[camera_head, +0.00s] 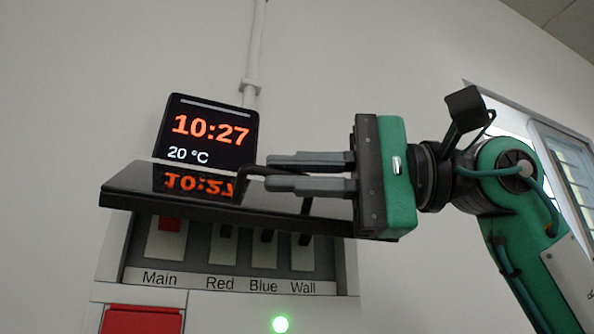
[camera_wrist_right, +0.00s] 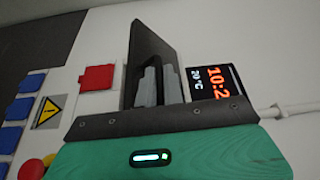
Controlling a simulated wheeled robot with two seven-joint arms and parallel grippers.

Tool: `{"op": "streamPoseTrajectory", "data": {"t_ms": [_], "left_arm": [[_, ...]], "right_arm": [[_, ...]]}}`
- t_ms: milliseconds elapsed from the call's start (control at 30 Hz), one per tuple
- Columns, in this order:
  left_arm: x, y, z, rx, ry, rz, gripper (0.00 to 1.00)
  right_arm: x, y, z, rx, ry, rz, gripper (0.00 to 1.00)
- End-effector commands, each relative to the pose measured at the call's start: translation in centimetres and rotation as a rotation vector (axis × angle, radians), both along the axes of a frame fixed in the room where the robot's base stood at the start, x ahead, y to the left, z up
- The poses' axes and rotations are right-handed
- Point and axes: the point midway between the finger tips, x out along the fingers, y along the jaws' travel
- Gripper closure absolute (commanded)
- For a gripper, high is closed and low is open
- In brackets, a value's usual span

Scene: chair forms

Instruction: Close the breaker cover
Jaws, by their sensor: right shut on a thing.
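The breaker cover (camera_head: 140,185) is a dark glossy panel that stands out nearly level above the breaker switches, so it is open. It also shows in the wrist view as a dark slab (camera_wrist_right: 148,50) beyond my fingers. My right gripper (camera_head: 270,172) comes in from the right above the cover. The fingers show in the wrist view (camera_wrist_right: 161,84) too, where the grip itself is hard to see. Below the cover are the switches, with a red one (camera_head: 170,224) above the label Main. My left gripper is not in view.
A clock display (camera_head: 207,132) stands just behind the cover, with a pipe (camera_head: 252,60) rising above it. Below the switches are a red block (camera_head: 142,320) and a lit green lamp (camera_head: 280,324). The wrist view also shows blue buttons (camera_wrist_right: 18,108) and a warning sign (camera_wrist_right: 47,112).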

Motion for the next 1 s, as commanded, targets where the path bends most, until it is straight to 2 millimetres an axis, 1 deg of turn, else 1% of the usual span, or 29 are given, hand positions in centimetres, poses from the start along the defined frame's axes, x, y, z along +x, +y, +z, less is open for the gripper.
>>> {"op": "streamPoseTrajectory", "data": {"t_ms": [33, 200, 400, 600, 800, 900, 1000], "left_arm": [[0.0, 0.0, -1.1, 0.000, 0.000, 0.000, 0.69], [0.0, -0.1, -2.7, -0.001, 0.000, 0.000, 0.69], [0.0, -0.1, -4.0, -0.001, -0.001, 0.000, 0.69], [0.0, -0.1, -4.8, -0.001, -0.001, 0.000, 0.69], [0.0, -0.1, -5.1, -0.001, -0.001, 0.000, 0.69], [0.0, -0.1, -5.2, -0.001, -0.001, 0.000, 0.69], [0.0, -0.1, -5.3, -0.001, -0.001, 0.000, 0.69]], "right_arm": [[0.2, 0.1, -1.3, 0.014, -0.041, 0.002, 1.00], [0.9, 0.3, -3.0, 0.065, -0.194, 0.001, 1.00], [2.2, 0.7, -4.9, 0.124, -0.372, 0.001, 1.00], [3.6, 1.2, -6.4, 0.180, -0.543, 0.002, 1.00], [5.0, 1.6, -7.4, 0.227, -0.689, 0.001, 1.00], [5.6, 1.8, -7.8, 0.246, -0.747, 0.001, 1.00], [6.1, 2.0, -8.0, 0.244, -0.750, 0.000, 1.00]]}}
